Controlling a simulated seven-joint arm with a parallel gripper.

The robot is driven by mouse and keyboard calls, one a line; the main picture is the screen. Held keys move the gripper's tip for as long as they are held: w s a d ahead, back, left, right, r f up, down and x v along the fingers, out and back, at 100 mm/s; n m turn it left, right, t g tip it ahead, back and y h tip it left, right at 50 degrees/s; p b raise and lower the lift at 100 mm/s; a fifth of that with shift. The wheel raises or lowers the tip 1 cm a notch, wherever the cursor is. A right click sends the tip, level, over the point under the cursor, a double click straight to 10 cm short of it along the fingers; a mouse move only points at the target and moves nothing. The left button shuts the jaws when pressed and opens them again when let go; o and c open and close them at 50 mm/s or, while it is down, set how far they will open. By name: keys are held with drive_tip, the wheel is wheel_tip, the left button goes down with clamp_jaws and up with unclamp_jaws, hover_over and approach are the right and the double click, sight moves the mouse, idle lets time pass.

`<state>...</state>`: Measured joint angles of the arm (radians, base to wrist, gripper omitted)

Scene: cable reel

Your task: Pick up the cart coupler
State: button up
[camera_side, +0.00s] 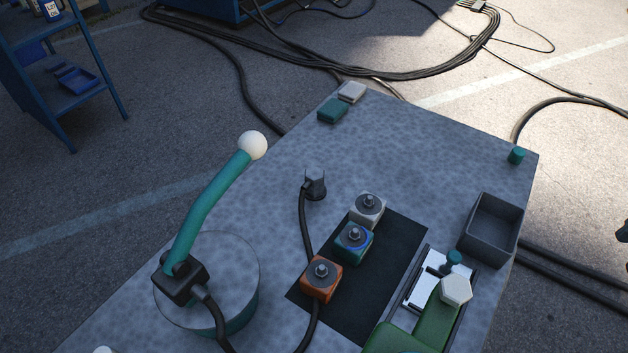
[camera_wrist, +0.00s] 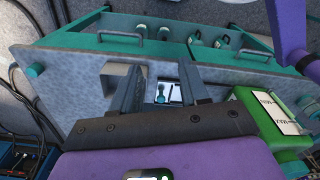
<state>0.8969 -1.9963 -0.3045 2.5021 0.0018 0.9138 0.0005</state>
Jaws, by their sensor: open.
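I cannot tell for sure which part is the cart coupler. One candidate is a dark grey cylindrical plug (camera_side: 316,185) standing on the grey cart top, with a black cable running from its side. Another is a black block (camera_side: 181,281) on a round grey drum (camera_side: 233,262); a teal curved handle (camera_side: 205,204) with a white ball rises from it. In the wrist view my gripper (camera_wrist: 161,66) is open, with nothing seen held; a small white plate with a teal knob (camera_wrist: 161,92) shows between its fingers. My gripper is not visible in the side view.
Grey, blue-green and orange cubes with studs (camera_side: 321,279) stand on a dark mat (camera_side: 371,302). An open grey bin (camera_side: 489,228) and a green device (camera_side: 434,324) sit at right. A cable loops across the cart's front.

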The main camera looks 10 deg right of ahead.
drive_tip(key=o, duration=0.4)
drive_tip(key=m+t+y, duration=0.3)
drive_tip(key=m, duration=0.1)
hover_over(315, 173)
drive_tip(key=s+d, duration=0.5)
drive_tip(key=x, duration=1.2)
drive_tip(key=shift+w+d+f, duration=0.1)
drive_tip(key=shift+d+f, duration=0.05)
drive_tip(key=shift+f, duration=0.25)
drive_tip(key=shift+a+x, duration=0.2)
drive_tip(key=shift+x, duration=2.45)
